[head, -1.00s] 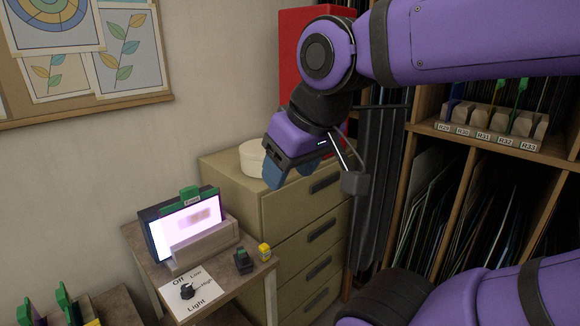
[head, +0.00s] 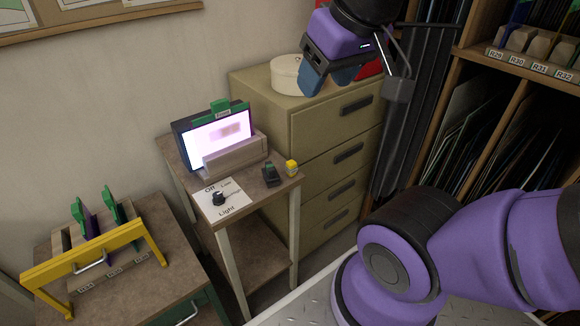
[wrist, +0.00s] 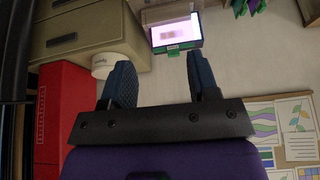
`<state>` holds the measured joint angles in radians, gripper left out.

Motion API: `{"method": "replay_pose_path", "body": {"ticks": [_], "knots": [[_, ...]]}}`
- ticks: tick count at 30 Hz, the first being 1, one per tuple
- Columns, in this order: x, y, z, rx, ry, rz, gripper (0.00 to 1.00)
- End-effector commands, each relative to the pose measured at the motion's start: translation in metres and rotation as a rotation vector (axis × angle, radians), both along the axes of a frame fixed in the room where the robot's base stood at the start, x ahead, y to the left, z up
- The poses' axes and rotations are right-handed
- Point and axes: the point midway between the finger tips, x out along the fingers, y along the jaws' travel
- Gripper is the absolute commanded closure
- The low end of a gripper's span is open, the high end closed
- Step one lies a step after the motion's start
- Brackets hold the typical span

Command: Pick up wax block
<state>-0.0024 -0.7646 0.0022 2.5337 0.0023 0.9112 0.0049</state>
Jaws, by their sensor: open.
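A small yellow block (head: 291,168) stands at the right edge of a small side table (head: 228,219); I cannot tell for sure that it is the wax block. A small dark object (head: 270,174) stands just left of it. My gripper (head: 328,80) is open and empty, fingers pointing down, in front of the cabinet's top and well above the yellow block. In the wrist view my open gripper (wrist: 161,80) has nothing between its fingers. The yellow block does not show clearly there.
Behind stands a drawer cabinet (head: 310,125) with a round white box (head: 288,71). A yellow-framed rack (head: 45,268) is at lower left, shelves (head: 470,53) at right.

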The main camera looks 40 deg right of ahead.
Motion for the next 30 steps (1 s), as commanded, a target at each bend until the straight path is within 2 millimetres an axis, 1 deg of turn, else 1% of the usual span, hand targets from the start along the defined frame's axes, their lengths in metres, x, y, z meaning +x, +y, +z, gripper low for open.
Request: {"method": "replay_pose_path", "body": {"ticks": [11,12,13,17,20,23,30], "knots": [[0.0,0.0,0.0,0.0,0.0,0.0,0.45],[0.0,0.0,0.0,0.0,0.0,0.0,0.4],[0.0,0.0,0.0,0.0,0.001,0.0,0.4],[0.009,-0.002,-0.002,-0.004,0.013,-0.002,0.4],[0.025,-0.005,-0.005,-0.013,0.037,-0.003,0.4],[0.048,-0.01,-0.012,-0.022,0.068,-0.006,0.4],[0.105,-0.025,-0.04,-0.042,0.143,-0.006,0.4]]}}
